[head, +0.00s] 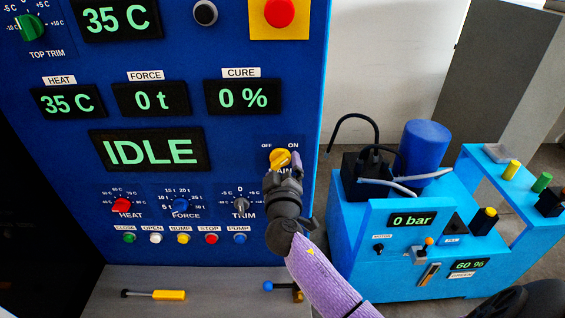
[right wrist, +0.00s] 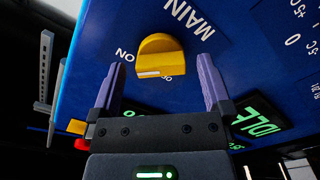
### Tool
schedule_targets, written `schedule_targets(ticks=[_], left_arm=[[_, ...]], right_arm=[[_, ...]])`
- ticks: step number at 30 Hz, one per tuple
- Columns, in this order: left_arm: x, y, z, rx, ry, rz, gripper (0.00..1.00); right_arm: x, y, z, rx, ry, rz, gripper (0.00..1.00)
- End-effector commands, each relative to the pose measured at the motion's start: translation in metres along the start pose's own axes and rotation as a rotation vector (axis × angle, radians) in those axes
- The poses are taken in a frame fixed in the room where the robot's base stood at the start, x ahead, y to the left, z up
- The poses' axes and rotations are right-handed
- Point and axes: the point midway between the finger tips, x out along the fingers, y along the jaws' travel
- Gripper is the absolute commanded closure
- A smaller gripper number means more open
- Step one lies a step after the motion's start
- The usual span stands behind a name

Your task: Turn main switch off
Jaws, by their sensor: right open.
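The main switch (head: 280,158) is a yellow knob on the blue control panel, under the OFF and ON labels. It also shows in the right wrist view (right wrist: 160,55), where its white mark lies toward the ON label. My right gripper (head: 284,164) is at the switch in the head view and hides most of the MAIN label. In the right wrist view, its two purple fingers (right wrist: 160,66) are open, one on each side of the knob, with gaps to it. Whether the tips reach the panel is hard to tell. My left gripper is out of view.
The IDLE display (head: 150,150) is left of the switch. HEAT, FORCE and TRIM knobs (head: 241,204) and a row of coloured buttons (head: 183,238) sit below. The red emergency button (head: 279,12) is above. A light blue pump unit (head: 400,255) stands to the right.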

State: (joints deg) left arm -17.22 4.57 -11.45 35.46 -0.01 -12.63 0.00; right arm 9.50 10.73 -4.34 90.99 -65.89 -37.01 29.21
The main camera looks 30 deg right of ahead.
Motion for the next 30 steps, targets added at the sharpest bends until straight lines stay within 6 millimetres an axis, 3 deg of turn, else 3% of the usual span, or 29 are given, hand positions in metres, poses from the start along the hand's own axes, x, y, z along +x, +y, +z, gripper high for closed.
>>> schedule_targets(ticks=[5,13,25,30], left_arm=[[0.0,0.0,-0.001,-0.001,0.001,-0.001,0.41],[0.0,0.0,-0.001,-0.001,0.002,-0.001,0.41],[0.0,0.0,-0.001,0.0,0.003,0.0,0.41],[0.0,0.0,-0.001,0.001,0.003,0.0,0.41]], right_arm=[[0.017,0.0,0.0,0.0,-0.001,0.0,0.0],[0.018,-0.001,0.001,0.0,-0.002,-0.001,0.0],[0.018,-0.001,0.001,0.0,-0.002,-0.001,0.85],[0.018,-0.001,0.001,-0.007,-0.002,-0.002,0.88]])
